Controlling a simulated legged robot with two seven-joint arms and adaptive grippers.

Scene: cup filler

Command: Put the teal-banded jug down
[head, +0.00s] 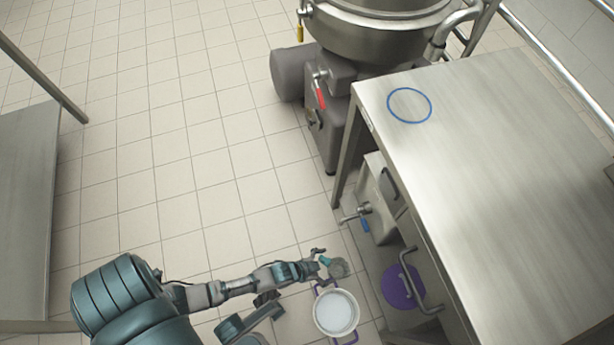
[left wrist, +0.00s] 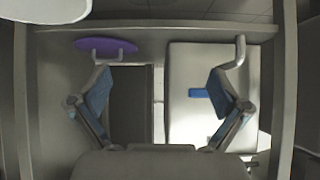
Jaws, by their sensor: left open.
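My left gripper (head: 322,266) is low over the floor beside the steel table, with its fingers apart. In the left wrist view its two blue-padded fingers (left wrist: 160,92) stand wide open with nothing between them. I cannot make out a teal-banded jug for certain in either view. A second teal arm part (head: 250,322) shows below; whether its end is my right gripper is unclear.
A white pot with purple handles (head: 335,313) is below the left gripper. The steel table (head: 500,170) bears a blue ring (head: 409,105). Under it are a box with a blue-handled tap (head: 376,215) and a purple disc (head: 397,288). A large kettle (head: 380,30) stands behind.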

